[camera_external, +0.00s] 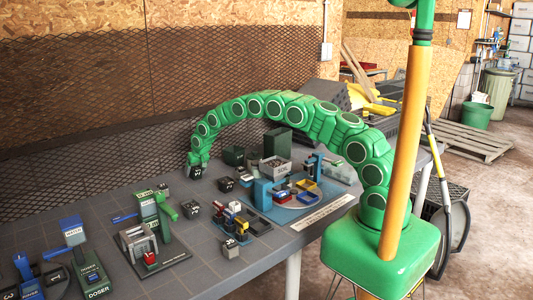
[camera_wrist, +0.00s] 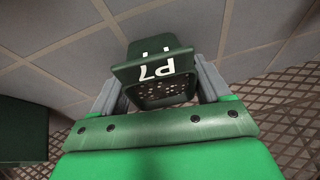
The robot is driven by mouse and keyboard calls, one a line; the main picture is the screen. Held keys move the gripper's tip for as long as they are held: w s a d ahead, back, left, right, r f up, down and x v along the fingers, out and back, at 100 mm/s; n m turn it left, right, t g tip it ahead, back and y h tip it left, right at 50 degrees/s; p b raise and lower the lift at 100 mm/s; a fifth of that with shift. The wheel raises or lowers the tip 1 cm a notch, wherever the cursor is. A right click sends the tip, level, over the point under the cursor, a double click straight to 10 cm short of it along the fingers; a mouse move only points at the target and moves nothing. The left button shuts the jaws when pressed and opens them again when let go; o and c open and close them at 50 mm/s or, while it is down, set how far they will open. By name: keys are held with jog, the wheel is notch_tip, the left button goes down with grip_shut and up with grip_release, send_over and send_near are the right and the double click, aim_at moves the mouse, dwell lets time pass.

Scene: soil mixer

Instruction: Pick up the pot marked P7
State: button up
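The pot marked P7 (camera_wrist: 160,64) is dark green with a white label and dark, speckled contents. In the wrist view it sits between the two grey fingers of my gripper (camera_wrist: 163,80). The fingers flank its sides closely, and I cannot tell whether they press on it. The label reads upside down there. In the external view my gripper (camera_external: 196,160) points down at the back of the table, with a small dark pot (camera_external: 196,173) right under it. Whether the pot touches the table is unclear.
Other small dark pots (camera_external: 226,184) stand on the table (camera_external: 95,215). A grey box (camera_external: 276,168) and dark green bins (camera_external: 234,156) stand to the right. Green doser stations (camera_external: 150,212) are in front. A mesh wall (camera_external: 95,90) runs behind.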

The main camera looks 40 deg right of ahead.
aim_at(194, 168)
jog(key=c, duration=0.7)
jog(key=shift+o, duration=0.2)
notch_tip(194, 168, up, 3)
jog(key=shift+r, duration=0.2)
jog(key=shift+s+r, duration=0.25)
jog(key=s+r, duration=0.2)
jog(key=s+d+r, duration=0.1)
jog(key=s+r, duration=0.1)
jog(key=r, duration=0.1)
jog(key=shift+s+r, duration=0.25)
jog(key=shift+s, duration=0.15)
jog(key=s+d+r, duration=0.1)
jog(key=s+r, duration=0.2)
jog(key=s, duration=0.5)
jog(key=shift+s+d+r, duration=0.2)
jog(key=shift+d+r, duration=0.1)
jog(key=shift+d, duration=0.05)
